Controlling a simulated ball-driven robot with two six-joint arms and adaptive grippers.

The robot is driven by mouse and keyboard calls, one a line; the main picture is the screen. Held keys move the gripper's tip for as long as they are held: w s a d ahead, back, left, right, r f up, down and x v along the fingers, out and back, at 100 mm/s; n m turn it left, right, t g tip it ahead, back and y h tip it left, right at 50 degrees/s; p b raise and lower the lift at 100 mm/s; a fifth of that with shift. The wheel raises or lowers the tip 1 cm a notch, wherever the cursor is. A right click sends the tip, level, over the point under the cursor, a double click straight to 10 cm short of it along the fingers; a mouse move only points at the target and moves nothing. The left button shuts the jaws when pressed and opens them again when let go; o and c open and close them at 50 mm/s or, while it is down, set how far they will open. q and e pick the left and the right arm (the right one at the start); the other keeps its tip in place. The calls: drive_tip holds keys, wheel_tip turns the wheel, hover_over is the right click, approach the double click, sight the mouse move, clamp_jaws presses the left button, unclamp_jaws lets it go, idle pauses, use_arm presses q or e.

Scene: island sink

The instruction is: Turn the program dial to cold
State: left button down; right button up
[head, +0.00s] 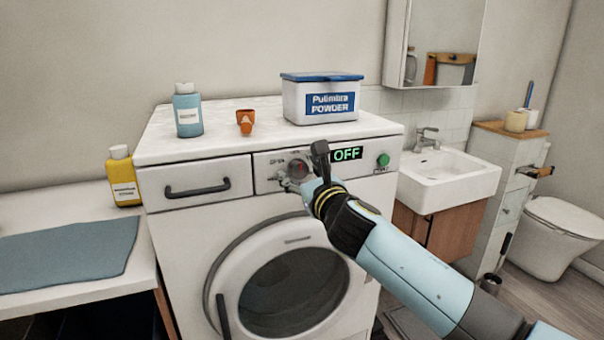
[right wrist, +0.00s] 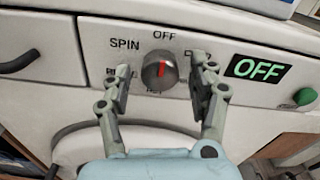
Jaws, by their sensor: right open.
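The program dial (head: 298,169) is a round grey knob on the washing machine's front panel. In the right wrist view the dial (right wrist: 159,71) has a red pointer line aimed up, toward the printed OFF. SPIN is printed at its upper left. The labels at right, lower left and below are partly hidden or unreadable, and I cannot make out a cold label. My right gripper (head: 303,167) is open in front of the panel, one finger on each side of the dial. In the right wrist view the gripper (right wrist: 161,77) shows gaps beside the dial. My left gripper is out of view.
Right of the dial are a display (head: 346,154) reading OFF and a green button (head: 383,160). A drawer handle (head: 197,188) sits left. A powder box (head: 320,100), an orange cup (head: 245,121) and a blue bottle (head: 187,112) stand on top. The round door is below.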

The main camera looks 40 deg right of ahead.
drive_tip(key=c, duration=1.1)
drive_tip(key=shift+c, duration=0.2)
drive_tip(key=shift+m, duration=0.4)
drive_tip(key=m, duration=0.4)
drive_tip(key=shift+m, duration=0.4)
drive_tip(key=m+b, duration=0.1)
drive_tip(key=m, duration=0.5)
drive_tip(key=o, duration=1.1)
